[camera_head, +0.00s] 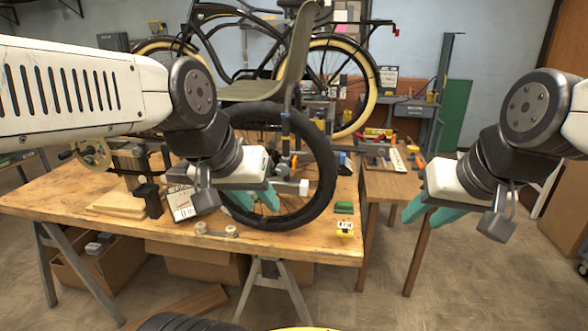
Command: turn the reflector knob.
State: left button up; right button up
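I cannot make out a reflector knob for certain. A small white block (304,188) shows in front of the spokes of a black-tyred wheel (322,180) that stands at the wooden workbench. I cannot tell whether this block is the knob. My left gripper (255,199) is in front of the wheel's left part, with its teal fingers apart, just left of the white block. I see nothing between its fingers, but the wheel behind makes this hard to judge. My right gripper (428,212) is open and empty, hanging right of the bench over the floor.
A green chair seat (262,88) and a bicycle (325,85) are behind.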

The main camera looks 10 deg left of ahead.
aim_at(282, 170)
jog(key=l+u, duration=0.1)
jog(key=u, duration=0.35)
jog(key=l+u, duration=0.1)
jog(key=u, duration=0.3)
jog(key=l+u, duration=0.15)
jog(key=u, duration=0.3)
jog(key=l+u, duration=0.1)
jog(key=u, duration=0.3)
jog(key=k+l+u, duration=0.25)
jog(key=l+u, duration=0.2)
jog(key=l, duration=0.2)
jog(key=k+l+u, duration=0.4)
jog(key=l, duration=0.15)
jog(key=k+l+u, duration=0.45)
jog(key=k+l, duration=0.25)
jog(key=l, duration=0.15)
jog(key=k+l, duration=0.25)
jog(key=l, duration=0.15)
jog(key=k+l, duration=0.25)
jog(key=l, duration=0.15)
jog(key=i+l, duration=0.2)
